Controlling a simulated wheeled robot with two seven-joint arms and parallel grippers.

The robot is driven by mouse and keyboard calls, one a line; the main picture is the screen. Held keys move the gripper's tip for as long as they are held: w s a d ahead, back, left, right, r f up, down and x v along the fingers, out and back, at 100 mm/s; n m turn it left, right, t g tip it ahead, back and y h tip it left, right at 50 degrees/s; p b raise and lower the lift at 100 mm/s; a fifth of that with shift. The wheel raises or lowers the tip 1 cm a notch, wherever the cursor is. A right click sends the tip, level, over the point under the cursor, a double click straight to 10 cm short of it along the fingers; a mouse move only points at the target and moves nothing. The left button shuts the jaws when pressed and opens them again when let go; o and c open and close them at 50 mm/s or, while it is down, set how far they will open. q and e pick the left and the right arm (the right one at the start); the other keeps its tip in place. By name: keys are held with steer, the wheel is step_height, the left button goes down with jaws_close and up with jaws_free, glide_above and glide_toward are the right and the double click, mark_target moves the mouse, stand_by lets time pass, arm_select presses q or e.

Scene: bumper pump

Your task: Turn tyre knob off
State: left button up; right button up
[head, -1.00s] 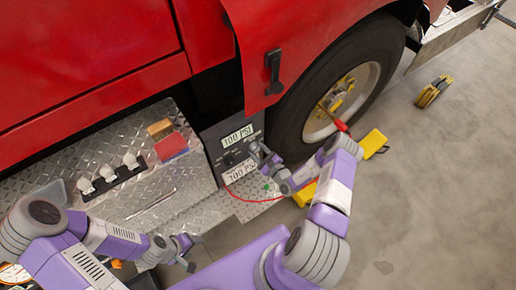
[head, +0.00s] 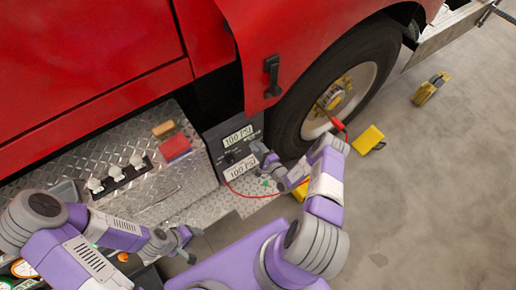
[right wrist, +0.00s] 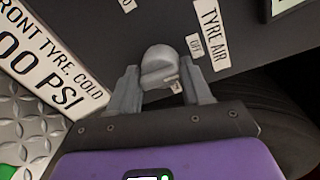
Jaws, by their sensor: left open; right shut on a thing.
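The tyre knob (right wrist: 160,64) is a grey round knob on the dark panel (right wrist: 235,60), seen in the right wrist view beside a "TYRE AIR" label (right wrist: 211,32) and a small "OFF" label (right wrist: 194,44). My right gripper (right wrist: 162,92) is shut on the knob, one finger on each side. In the head view my right gripper (head: 262,158) is at the dark panel, under the red truck's side, and hides the knob. My left gripper (head: 188,242) is open and empty, low over the floor, well away from the panel.
A red hose (head: 245,194) runs from the panel area towards the wheel (head: 340,95). A yellow chock (head: 368,139) lies by the wheel. A red block (head: 175,149) rests on the diamond-plate step (head: 190,185). Open floor lies right.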

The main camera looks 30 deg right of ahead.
steer(key=shift+w+d+r, duration=0.1)
steer(key=shift+d+r, duration=0.05)
steer(key=shift+d, duration=0.1)
stand_by(0.3)
steer(key=o, duration=0.9)
steer(key=shift+o, duration=0.3)
steer(key=shift+a, duration=0.1)
steer(key=s+p, duration=0.1)
steer(key=s, duration=0.6)
steer(key=shift+s+d+r, duration=0.2)
steer(key=shift+s+d, duration=0.1)
steer(key=shift+s, duration=0.05)
steer(key=shift+a, duration=0.1)
